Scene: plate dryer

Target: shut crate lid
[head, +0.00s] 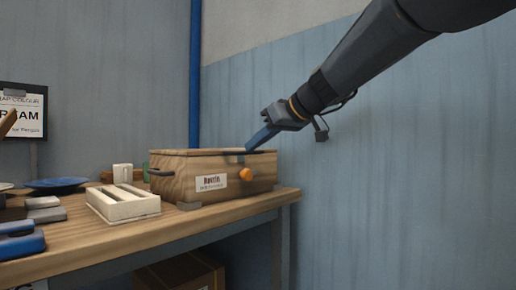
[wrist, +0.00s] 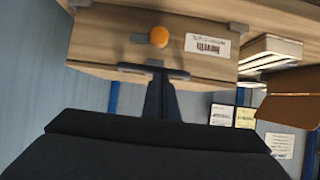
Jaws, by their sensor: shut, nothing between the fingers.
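The wooden crate (head: 212,181) stands at the right end of the bench, with a white label and an orange knob (head: 246,175) on its front. Its lid (head: 190,152) looks flat, level with the crate top; a small gap cannot be ruled out. A dark bar (wrist: 150,72) lies along the crate's upper front edge. My gripper (head: 250,148) is shut and empty, its blue fingers pointing down at that bar, touching or very close. The wrist view shows the fingertips (wrist: 160,78) at the bar, with the knob and label (wrist: 207,46) beyond.
A white slotted tray (head: 124,203) stands left of the crate, with a white cup (head: 122,173) behind it. A blue plate (head: 57,184) and blue blocks (head: 20,240) lie farther left. The wall is close behind. A cardboard box (head: 182,272) sits under the bench.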

